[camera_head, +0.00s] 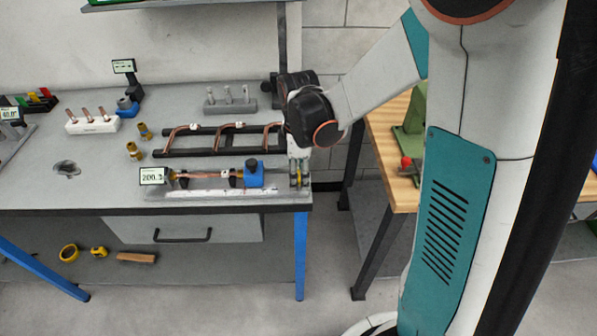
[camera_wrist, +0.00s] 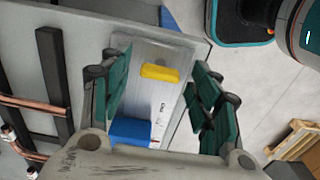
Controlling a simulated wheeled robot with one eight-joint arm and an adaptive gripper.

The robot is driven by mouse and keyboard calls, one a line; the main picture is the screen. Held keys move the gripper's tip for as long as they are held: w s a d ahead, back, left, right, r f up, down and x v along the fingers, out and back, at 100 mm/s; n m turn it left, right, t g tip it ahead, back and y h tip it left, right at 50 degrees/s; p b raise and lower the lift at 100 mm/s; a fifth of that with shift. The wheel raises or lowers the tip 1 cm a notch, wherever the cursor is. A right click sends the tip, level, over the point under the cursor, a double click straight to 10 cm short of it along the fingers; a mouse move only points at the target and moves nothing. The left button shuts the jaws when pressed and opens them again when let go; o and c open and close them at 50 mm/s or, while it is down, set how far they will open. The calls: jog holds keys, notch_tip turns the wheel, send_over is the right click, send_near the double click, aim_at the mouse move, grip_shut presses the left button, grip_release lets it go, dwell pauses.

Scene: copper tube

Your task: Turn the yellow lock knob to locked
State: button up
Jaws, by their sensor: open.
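The yellow lock knob (camera_wrist: 160,73) is a short bar on a flat metal rail, in the upper middle of the wrist view. It lies crosswise, slightly tilted, between my two fingers. My gripper (camera_wrist: 160,82) is open, with a visible gap between each green pad and the knob. Depth to the knob is hard to judge. In the head view my gripper (camera_head: 299,172) points down at the right end of the bench fixture and mostly hides the knob. A blue block (camera_head: 253,174) is just left of it on the rail and shows in the wrist view (camera_wrist: 130,132).
A copper tube (camera_head: 205,175) runs along the fixture to a display (camera_head: 153,176) reading about 200. Behind it is a black rack (camera_head: 215,151) with bent copper tubes. The bench's right edge is close to my gripper, with a gap before the wooden table (camera_head: 397,185).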

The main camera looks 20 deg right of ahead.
jog(key=c, duration=1.1)
jog(key=shift+o, duration=0.3)
jog(key=m, duration=0.4)
jog(key=shift+m, duration=0.3)
jog(key=m, duration=0.4)
jog(key=shift+m, duration=0.3)
jog(key=m, duration=0.4)
jog(key=shift+m, duration=2.4)
